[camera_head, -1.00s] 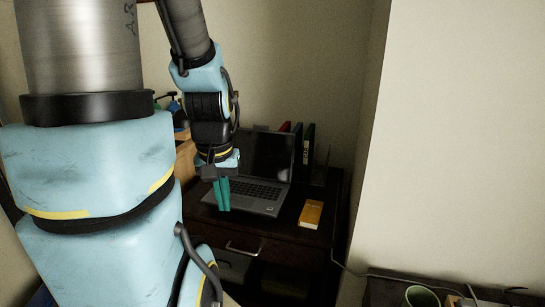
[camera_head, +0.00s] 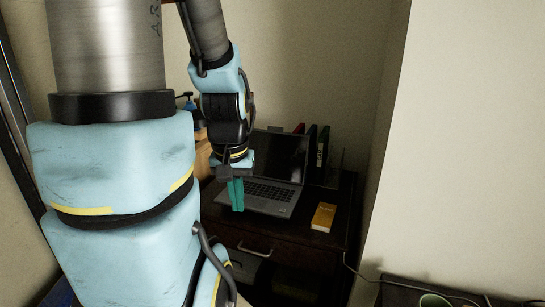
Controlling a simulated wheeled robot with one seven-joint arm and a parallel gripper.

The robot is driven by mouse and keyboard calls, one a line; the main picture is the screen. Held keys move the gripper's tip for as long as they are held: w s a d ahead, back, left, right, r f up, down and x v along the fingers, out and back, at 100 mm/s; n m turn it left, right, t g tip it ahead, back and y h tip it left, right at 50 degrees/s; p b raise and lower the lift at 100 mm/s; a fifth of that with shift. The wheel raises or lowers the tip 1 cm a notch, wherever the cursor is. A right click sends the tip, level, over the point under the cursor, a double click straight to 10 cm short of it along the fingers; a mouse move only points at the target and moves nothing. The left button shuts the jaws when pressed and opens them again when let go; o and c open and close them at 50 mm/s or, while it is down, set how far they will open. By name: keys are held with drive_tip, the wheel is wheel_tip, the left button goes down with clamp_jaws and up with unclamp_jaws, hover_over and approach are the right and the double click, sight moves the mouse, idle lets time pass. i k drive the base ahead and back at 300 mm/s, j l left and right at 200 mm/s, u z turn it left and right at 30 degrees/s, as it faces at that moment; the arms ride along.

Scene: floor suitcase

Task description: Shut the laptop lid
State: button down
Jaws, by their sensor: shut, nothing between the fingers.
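The laptop (camera_head: 268,190) stands on a dark wooden desk with its lid (camera_head: 281,157) raised and the black screen facing me. Its grey keyboard base lies flat on the desk top. My gripper (camera_head: 237,208) hangs down with shut teal fingers and holds nothing. In the picture it overlaps the left part of the laptop's base, in front of the lid. I cannot tell whether the fingertips touch the laptop. My wrist hides the left side of the lid.
A yellow book (camera_head: 323,217) lies on the desk right of the laptop. Several upright binders (camera_head: 318,152) stand behind it. The desk (camera_head: 306,237) has a front drawer with a metal handle (camera_head: 254,249). A wall (camera_head: 470,150) rises at right. A green cup (camera_head: 434,300) is at bottom right.

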sight(280, 156)
drive_tip(key=i+j+u, duration=0.1)
drive_tip(key=i+u, duration=0.65)
drive_tip(key=k+j, duration=0.05)
drive_tip(key=k, duration=0.05)
